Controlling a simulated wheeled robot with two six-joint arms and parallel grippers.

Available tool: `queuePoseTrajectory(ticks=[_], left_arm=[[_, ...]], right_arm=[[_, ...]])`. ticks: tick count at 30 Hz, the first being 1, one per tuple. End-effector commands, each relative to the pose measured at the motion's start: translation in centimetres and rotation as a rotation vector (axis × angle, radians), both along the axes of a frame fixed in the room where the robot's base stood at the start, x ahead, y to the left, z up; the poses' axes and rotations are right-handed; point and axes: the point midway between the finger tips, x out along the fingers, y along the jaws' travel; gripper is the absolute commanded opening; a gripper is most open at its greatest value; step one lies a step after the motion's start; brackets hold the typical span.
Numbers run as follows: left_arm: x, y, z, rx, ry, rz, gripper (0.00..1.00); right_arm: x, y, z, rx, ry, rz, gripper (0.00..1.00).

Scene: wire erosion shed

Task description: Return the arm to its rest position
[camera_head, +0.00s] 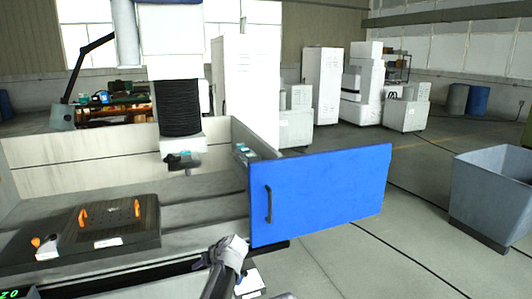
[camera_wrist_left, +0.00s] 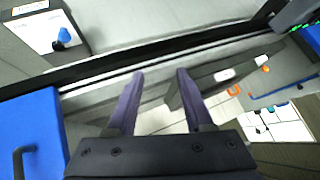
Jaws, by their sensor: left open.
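My left gripper (camera_head: 235,252) is at the bottom middle of the head view, just in front of the lower left corner of the blue door (camera_head: 325,195). The door stands out from the machine tank, with its dark handle (camera_head: 268,204) near its left edge. In the left wrist view my left gripper (camera_wrist_left: 160,74) has its two dark fingers apart, with nothing between them. The blue door (camera_wrist_left: 28,115) and its handle (camera_wrist_left: 18,160) show at that view's left edge, apart from the fingers. My right gripper is in neither view.
A dark plate (camera_head: 145,217) with orange handles lies in the machine tank (camera_head: 75,150), below the machine head with black bellows (camera_head: 178,108). A grey bin (camera_head: 490,198) stands at the right. Floor (camera_head: 350,262) is open between door and bin. White cabinets (camera_head: 322,75) stand behind.

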Motion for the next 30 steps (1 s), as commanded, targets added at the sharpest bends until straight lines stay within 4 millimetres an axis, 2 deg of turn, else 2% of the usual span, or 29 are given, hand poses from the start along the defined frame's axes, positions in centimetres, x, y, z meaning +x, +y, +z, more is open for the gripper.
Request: queuePoseTrajectory(ticks=[1, 3, 9, 15, 19, 23, 30], left_arm=[[-4.3, 0.6, -1.3, -0.047, 0.080, -0.020, 0.52], [-7.9, 0.5, -2.7, -0.115, 0.182, -0.064, 0.52], [-15.4, -0.8, -5.1, -0.277, 0.369, -0.201, 0.52], [-21.0, -2.6, -6.0, -0.410, 0.477, -0.338, 0.52], [-24.2, -3.9, -6.1, -0.490, 0.523, -0.427, 0.52], [-24.4, -6.2, -5.9, -0.464, 0.563, -0.482, 0.52], [-26.5, -10.4, -5.5, -0.403, 0.643, -0.573, 0.52]], right_arm=[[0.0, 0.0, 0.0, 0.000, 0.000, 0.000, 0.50], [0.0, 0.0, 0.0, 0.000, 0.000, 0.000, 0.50], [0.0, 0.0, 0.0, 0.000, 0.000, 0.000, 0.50], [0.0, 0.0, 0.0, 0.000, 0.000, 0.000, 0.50], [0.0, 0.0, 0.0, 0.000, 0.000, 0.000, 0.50], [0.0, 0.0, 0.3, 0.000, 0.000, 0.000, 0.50], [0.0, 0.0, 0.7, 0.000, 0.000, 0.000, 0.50]])
